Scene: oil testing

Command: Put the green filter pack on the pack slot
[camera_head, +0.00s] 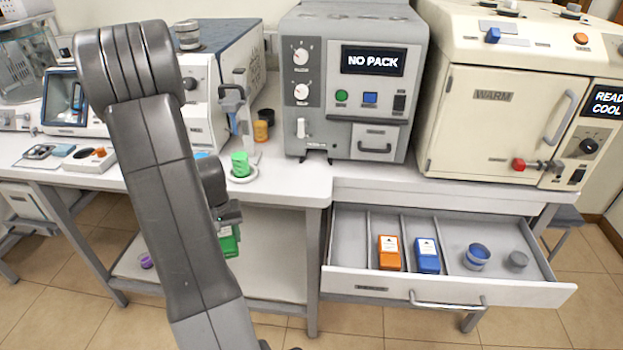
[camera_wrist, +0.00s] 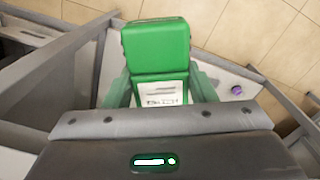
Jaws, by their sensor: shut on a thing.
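The green filter pack (camera_head: 229,242) is held below bench-top height, left of the open drawer, and partly hidden by my arm. In the wrist view the green pack (camera_wrist: 156,45) has a white label facing the camera. My gripper (camera_wrist: 160,88) is shut on it, one finger on each side. My gripper (camera_head: 229,216) also shows in the head view, partly behind my arm. The grey machine (camera_head: 363,80) on the bench reads "NO PACK". A small dark recess (camera_head: 318,155) is at its lower front; I cannot tell whether this is the pack slot.
The open drawer (camera_head: 410,292) holds an orange pack (camera_head: 390,253), a blue pack (camera_head: 427,255) and two small cups. A green cup (camera_head: 240,163) stands on a white dish on the bench. A cream "WARM" cabinet (camera_head: 500,110) stands right of the grey machine.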

